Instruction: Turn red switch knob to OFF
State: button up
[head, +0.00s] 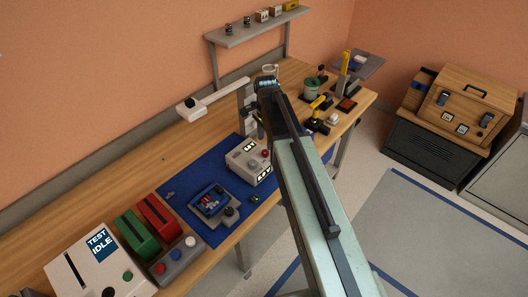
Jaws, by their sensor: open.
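A pale box (243,172) with black-and-white labels stands on the blue mat (180,188) on the wooden bench. A small red knob (265,153) shows on its top, close to my arm; its pointer direction is too small to read. My arm reaches over the bench from the lower right, its far end above the back of the box. My gripper (259,128) hangs there, open and partly hidden by the arm, a little beyond the red knob in the picture. I see nothing in it, and I cannot tell whether it touches the box.
Green (138,232) and red (160,216) bins, a button box (178,258) and a tester reading "TEST IDLE" (92,262) stand at left. A lamp (192,108) stands behind. Tools crowd the bench's right end.

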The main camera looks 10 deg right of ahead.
aim_at(266, 152)
notch_tip(266, 152, down, 7)
jog(key=b, duration=0.5)
jog(key=shift+r+b, duration=0.1)
jog(key=shift+b, duration=0.2)
jog(key=shift+r, duration=0.15)
jog(key=shift+c, duration=0.3)
